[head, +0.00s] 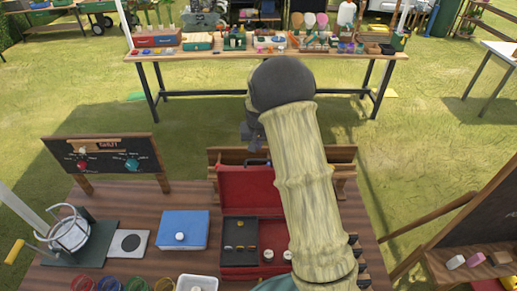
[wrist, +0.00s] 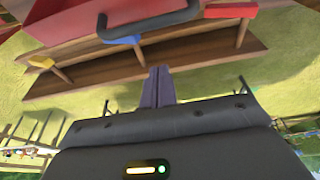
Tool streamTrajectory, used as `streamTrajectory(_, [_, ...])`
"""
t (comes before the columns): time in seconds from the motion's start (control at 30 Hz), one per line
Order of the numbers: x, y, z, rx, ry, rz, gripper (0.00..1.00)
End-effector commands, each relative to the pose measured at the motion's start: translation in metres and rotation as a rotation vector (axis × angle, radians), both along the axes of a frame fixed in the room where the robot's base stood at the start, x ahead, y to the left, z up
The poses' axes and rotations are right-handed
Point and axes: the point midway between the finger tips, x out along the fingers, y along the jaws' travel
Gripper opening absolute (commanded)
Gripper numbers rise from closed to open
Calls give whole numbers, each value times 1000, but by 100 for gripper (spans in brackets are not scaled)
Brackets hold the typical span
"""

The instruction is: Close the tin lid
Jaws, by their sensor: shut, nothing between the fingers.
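The red tin stands on the wooden table with its lid (head: 240,189) raised open at the back. Its base (head: 240,271) has a dark inside with small round pieces in it. My arm hides the tin's right side. In the wrist view the lid's red edge (wrist: 75,12) shows at the top, with a dark handle (wrist: 150,22) below it. My gripper (wrist: 160,74) is shut and empty, its fingertips apart from the lid. In the head view my gripper (head: 250,133) is partly hidden by my arm, beyond the lid.
A wooden rack (head: 342,155) with pegs stands behind the tin. A blue box (head: 183,230) with a white knob sits left of the tin. A sign with dials (head: 105,156) stands at the back left. A long table (head: 270,54) with goods is farther off across grass.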

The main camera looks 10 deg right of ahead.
Motion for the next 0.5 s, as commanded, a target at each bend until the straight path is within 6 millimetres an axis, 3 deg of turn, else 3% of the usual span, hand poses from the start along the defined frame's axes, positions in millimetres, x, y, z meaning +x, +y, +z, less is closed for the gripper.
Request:
streamTrajectory(0.3, [-29,5,-1,0,2,-1,0])
streamTrajectory(0.5, [-38,7,-3,0,0,-1,0])
